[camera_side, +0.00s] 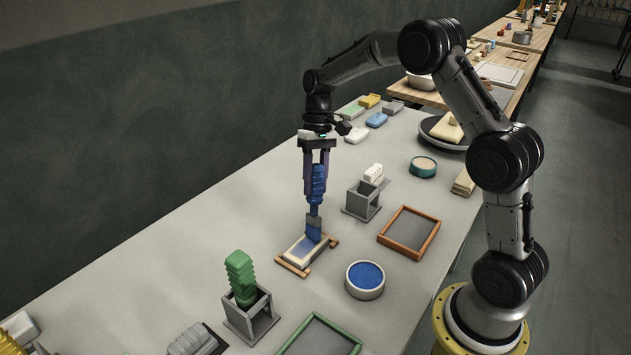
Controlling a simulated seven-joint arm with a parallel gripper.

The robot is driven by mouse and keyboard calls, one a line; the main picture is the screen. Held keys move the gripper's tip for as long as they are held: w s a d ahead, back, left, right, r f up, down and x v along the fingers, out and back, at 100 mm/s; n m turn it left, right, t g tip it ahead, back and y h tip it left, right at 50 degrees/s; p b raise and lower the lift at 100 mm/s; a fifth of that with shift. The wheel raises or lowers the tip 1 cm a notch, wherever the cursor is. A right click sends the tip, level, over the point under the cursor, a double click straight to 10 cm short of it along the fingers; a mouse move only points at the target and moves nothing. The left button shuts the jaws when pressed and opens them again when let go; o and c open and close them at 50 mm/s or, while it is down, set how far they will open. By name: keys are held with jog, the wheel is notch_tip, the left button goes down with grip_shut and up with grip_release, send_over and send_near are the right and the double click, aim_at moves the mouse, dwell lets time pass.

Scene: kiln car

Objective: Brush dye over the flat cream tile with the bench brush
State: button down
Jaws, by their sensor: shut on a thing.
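My gripper (317,170) points straight down and is shut on the blue ribbed handle of the bench brush (318,187). The brush is upright, its blue head low over the right part of the flat cream tile (293,256). Bristles and tile seem to touch, but I cannot tell for certain. The tile sits in a small wooden frame (296,269) and has a bluish patch on its face; its cream rim shows. A round pale pot of blue dye (365,277) stands to the right and nearer the camera.
A grey holder with a green ribbed-handled tool (241,278) stands at front left. A green-framed tray (322,338) lies in front.

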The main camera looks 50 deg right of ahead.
jog(key=shift+a, duration=0.1)
jog(key=shift+a+f, duration=0.1)
jog(key=shift+a, duration=0.4)
jog(key=shift+a, duration=0.7)
jog(key=shift+a, duration=0.5)
jog(key=shift+a, duration=0.5)
dwell(0.4)
